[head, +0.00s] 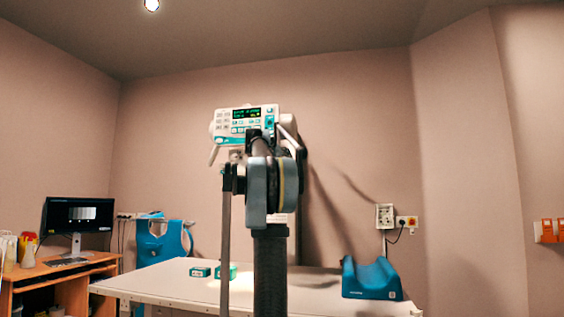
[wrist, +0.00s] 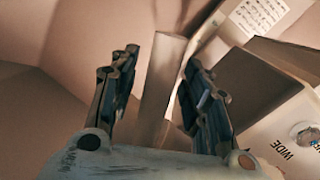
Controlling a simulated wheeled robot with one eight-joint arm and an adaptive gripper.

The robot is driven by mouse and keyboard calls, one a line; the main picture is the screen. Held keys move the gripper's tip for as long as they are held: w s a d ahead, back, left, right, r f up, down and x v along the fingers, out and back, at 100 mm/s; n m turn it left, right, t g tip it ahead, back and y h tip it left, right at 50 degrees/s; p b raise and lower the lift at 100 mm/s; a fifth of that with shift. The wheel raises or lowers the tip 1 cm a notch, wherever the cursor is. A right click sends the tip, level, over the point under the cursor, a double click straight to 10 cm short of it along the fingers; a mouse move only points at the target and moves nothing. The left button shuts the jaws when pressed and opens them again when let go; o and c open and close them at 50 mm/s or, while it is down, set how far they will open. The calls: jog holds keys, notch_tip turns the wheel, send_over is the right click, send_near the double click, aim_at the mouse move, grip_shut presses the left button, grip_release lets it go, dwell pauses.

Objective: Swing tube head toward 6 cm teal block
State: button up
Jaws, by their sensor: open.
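The tube head (head: 243,114), a white housing with a lit display panel, hangs over the table behind my arm. A pale handle shows at its lower left. Two teal blocks with pale labels lie on the table below: one at left (head: 200,272), one at right (head: 234,271), partly covered by my arm. I cannot tell which is 6 cm. My gripper (wrist: 158,65) is open in the wrist view, a grey bar (wrist: 163,80) lying between its fingers, with gaps visible on both sides. White housing marked "WIDE" (wrist: 282,135) is at right. My arm hides the gripper in the head view.
The pale table (head: 150,284) bears a blue cradle-shaped support (head: 372,279) at right. A blue chair-like item (head: 163,242) stands behind its left end. A wooden desk (head: 45,272) with a monitor (head: 77,214) is at far left. Wall sockets (head: 385,216) are at right.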

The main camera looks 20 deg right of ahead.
grip_shut()
jog(key=w+a+f+m, duration=0.2)
jog(key=f, duration=0.1)
jog(key=shift+a, duration=0.4)
grip_release()
jog(key=shift+s, duration=0.1)
jog(key=v, duration=1.2)
jog(key=shift+r, duration=0.2)
